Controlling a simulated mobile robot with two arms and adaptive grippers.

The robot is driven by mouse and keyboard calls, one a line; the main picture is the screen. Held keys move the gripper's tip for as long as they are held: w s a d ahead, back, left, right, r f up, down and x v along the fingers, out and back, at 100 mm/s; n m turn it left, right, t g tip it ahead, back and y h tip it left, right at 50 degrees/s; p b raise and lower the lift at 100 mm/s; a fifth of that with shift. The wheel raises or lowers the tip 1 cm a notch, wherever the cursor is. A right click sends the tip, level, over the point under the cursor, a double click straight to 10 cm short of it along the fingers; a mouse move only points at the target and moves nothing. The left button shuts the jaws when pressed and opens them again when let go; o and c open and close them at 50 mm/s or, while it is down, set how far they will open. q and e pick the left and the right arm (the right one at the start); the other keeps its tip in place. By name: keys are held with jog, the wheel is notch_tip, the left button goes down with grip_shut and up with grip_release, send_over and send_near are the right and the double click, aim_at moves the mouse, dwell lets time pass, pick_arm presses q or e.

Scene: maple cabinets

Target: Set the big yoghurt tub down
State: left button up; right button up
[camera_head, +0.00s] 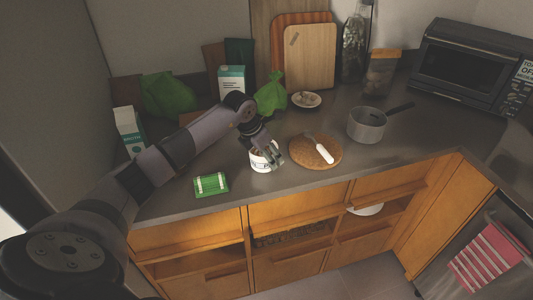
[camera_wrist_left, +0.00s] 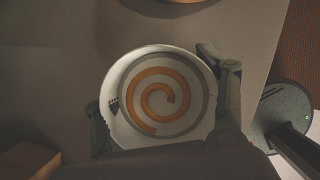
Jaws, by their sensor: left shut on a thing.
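The big yoghurt tub (camera_head: 261,163) is white with dark print, near the counter's front edge in the head view. My left gripper (camera_head: 266,149) is shut around it from above and hides part of it. In the left wrist view, the tub's round lid (camera_wrist_left: 158,98) shows a grey and orange spiral and a small fork mark, with the left gripper's fingers on either side of it. The tub looks upright. I cannot tell whether its base touches the counter (camera_head: 283,180). My right gripper is not in view.
Right of the tub is a round cork mat (camera_head: 302,151) with a white-handled utensil (camera_head: 323,151). A grey saucepan (camera_head: 367,125) stands further right. A green packet (camera_head: 211,184) lies to the left. Behind are a green bag (camera_head: 271,95) and a small dish (camera_head: 306,99).

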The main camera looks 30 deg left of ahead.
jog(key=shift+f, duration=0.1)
pick_arm(q)
jog(key=o, duration=1.4)
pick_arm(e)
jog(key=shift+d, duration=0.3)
pick_arm(q)
jog(key=shift+o, duration=0.2)
jog(key=shift+r, duration=0.1)
jog(key=b+v, duration=0.2)
jog(key=v, duration=1)
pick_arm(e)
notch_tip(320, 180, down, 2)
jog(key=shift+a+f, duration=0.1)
